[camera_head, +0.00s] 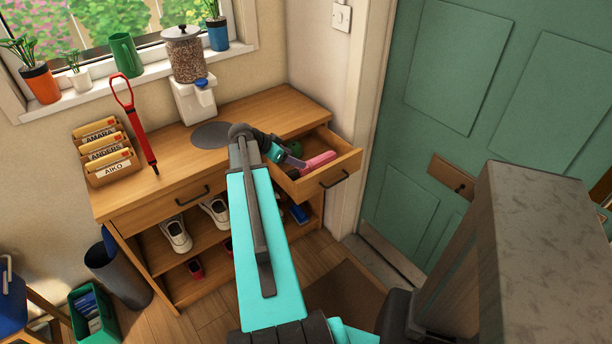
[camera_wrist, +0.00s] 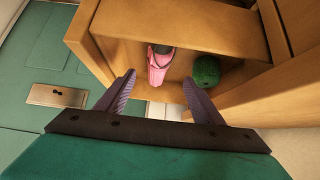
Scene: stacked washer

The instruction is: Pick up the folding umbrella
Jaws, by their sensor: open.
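A pink, rolled-up object that looks like the folding umbrella (camera_head: 318,161) lies in the open right drawer (camera_head: 345,163). In the wrist view the pink umbrella (camera_wrist: 158,66) lies on the drawer floor, just beyond my fingertips and roughly in line with the gap between them. My gripper (camera_wrist: 159,80) is open and empty, with a finger on either side of the gap. In the head view my gripper (camera_head: 287,156) is over the left part of the drawer, and my arm hides part of the drawer.
The wooden drawer walls surround both. A red looped item (camera_head: 140,125), a letter rack (camera_head: 106,152) and a dispenser (camera_head: 190,80) are on the cabinet top. A green door (camera_head: 470,100) stands at right.

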